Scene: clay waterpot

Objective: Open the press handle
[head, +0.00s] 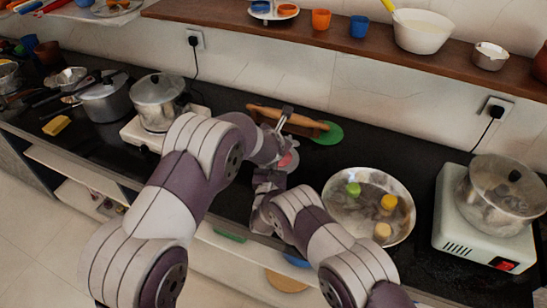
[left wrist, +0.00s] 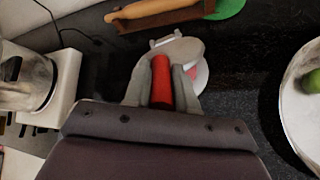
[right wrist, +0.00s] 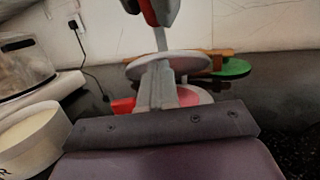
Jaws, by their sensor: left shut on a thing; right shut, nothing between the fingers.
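The press shows in the head view (head: 289,160), small and partly covered by my arms. Its round grey upper plate (right wrist: 185,61) stands raised and apart from the paler lower plate (right wrist: 203,97), where something red-pink shows. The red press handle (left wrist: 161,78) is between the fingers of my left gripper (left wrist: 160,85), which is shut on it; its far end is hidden. In the right wrist view the left gripper shows at the top. My right gripper (right wrist: 156,72) is shut and empty, its fingertips close under the upper plate; whether they touch it I cannot tell.
A metal pan (head: 333,207) with small fruit-like items stands right of the press. A pot (head: 505,190) sits on a white hotplate (head: 458,232) farther right. Behind the press lie a rolling pin (head: 290,118) and a green disc (head: 327,134). Another pot (head: 157,99) stands left.

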